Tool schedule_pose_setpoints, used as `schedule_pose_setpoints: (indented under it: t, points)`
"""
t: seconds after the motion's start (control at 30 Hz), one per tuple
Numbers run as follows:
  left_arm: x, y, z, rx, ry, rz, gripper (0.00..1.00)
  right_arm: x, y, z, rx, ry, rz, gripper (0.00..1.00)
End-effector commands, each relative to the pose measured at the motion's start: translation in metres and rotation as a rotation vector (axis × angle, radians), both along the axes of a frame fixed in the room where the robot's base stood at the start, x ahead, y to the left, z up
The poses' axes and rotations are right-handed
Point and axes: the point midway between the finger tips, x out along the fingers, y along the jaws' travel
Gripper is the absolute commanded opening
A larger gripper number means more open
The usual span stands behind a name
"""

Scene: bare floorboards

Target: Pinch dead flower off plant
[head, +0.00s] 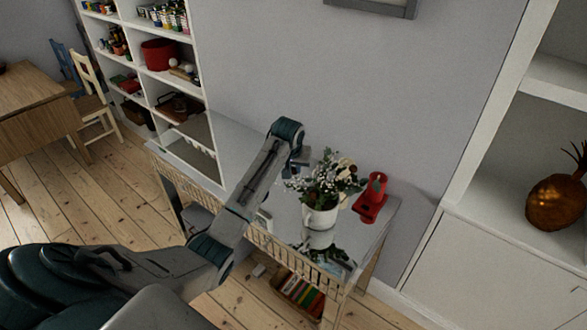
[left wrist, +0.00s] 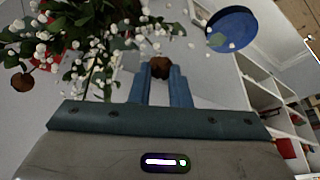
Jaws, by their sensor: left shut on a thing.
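The plant (head: 322,187), with green leaves and small white blossoms, stands in a white pot (head: 318,217) on a glossy console table. Its foliage (left wrist: 85,45) fills the upper left of the left wrist view. My left gripper (head: 298,165) is at the plant's left side, partly hidden by my arm in the head view. In the left wrist view its blue fingers (left wrist: 160,78) are shut on a brown dead flower (left wrist: 160,67) at their tips. Whether its stem is still attached cannot be told. Another brown flower head (left wrist: 22,82) is at the far left. My right gripper is out of view.
A red object (head: 371,197) stands right of the pot on the console table (head: 240,150). White shelves (head: 165,85) stand behind at the left, and a white cabinet (head: 480,255) stands at the right. A blue disc (left wrist: 232,28) shows in the left wrist view.

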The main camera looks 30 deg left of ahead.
Motion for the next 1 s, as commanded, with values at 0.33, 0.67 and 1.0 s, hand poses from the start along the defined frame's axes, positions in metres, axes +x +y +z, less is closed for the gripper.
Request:
schedule_pose_setpoints:
  t: [0.33,0.67,1.0]
  points:
    - [0.000,0.000,0.014,0.000,0.000,0.000,0.00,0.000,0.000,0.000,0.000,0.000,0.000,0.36]
    - [0.000,0.000,0.028,0.000,-0.001,0.000,0.00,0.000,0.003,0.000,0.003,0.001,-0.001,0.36]
    - [0.000,0.000,0.041,0.000,-0.001,0.000,0.00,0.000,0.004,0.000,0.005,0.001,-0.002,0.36]
